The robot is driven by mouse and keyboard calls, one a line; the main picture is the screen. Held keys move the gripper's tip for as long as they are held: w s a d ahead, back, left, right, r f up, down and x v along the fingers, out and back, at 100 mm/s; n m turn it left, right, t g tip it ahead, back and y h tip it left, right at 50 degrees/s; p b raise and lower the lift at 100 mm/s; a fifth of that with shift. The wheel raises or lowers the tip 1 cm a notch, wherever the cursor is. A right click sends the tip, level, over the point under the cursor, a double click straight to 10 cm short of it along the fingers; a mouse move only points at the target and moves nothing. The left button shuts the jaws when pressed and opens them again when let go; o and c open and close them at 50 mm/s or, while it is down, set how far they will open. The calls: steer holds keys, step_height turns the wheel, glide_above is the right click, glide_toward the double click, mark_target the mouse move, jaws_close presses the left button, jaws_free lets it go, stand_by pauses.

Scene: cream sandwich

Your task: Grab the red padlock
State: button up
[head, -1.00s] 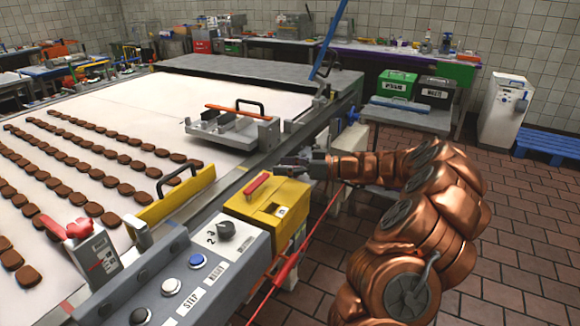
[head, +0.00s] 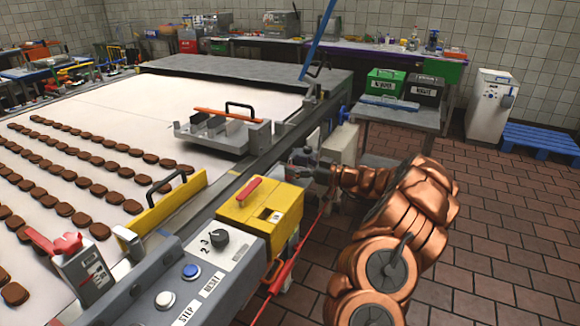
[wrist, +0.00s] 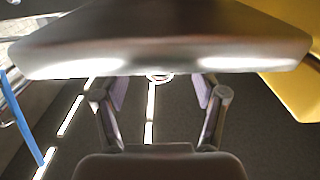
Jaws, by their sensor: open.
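I cannot clearly make out a red padlock in either view. The yellow box (head: 285,212) beside the conveyor carries a red bar-shaped handle (head: 249,190) on top. A red-topped grey device (head: 68,243) stands at the conveyor's near left edge. My gripper (head: 300,160) is just beyond the yellow box, by the conveyor's side rail, and seems apart from the box. In the wrist view my gripper (wrist: 158,88) is open, its fingers spread with nothing between them. A grey metal shape across the top hides what lies beyond. Part of a yellow surface (wrist: 300,92) shows at right.
The control panel (head: 215,275) with knob and buttons is at the near edge. The conveyor (head: 120,103) carries rows of brown biscuits. A grey side table (head: 400,113) with green and black boxes stands beyond my arm. The tiled floor (head: 500,230) at right is clear.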

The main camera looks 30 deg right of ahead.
steer(key=shift+x, duration=1.15)
steer(key=shift+c, duration=0.2)
steer(key=c, duration=1.3)
